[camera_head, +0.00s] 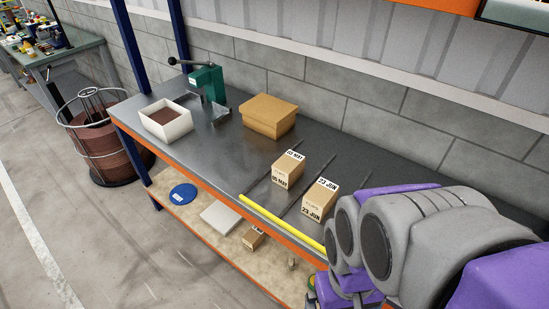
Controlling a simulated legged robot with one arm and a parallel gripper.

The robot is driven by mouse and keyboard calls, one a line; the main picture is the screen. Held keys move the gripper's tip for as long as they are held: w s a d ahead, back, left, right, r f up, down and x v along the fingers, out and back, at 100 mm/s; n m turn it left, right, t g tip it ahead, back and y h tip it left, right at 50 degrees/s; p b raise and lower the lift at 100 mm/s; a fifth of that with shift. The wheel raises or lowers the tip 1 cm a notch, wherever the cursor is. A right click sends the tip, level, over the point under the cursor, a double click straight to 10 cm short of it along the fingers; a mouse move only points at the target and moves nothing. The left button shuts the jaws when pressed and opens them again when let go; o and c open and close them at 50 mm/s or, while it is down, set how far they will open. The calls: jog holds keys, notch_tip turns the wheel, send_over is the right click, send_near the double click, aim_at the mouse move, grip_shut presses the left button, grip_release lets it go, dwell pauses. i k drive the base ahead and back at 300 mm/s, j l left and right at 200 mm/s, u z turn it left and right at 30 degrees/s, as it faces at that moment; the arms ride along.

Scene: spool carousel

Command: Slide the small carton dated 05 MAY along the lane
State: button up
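A small tan carton (288,169) with MAY labels stands upright on the grey metal bench top (225,153); its day number is too small to read surely. It sits between two thin dark rails, a left one (257,184) and a middle one (293,206), which form a lane. A larger carton (320,199) marked 23 JUN stands in the lane to the right of it. A yellow strip (282,224) runs along the front edge by the lanes. My grey and purple arm fills the lower right, apart from the MAY carton in the picture. My gripper is not in view.
A brown box (268,116), a green press (207,83) and a white tray of brown material (166,121) stand further left on the bench. A wall is behind.

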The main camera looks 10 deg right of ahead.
aim_at(290, 167)
jog(key=i+j+z, duration=0.1)
jog(key=j, duration=0.2)
jog(key=i+j+z, duration=0.1)
jog(key=j, duration=0.25)
jog(key=i+j, duration=0.2)
jog(key=j, duration=0.15)
jog(key=i+j+z, duration=0.15)
jog(key=j, duration=0.2)
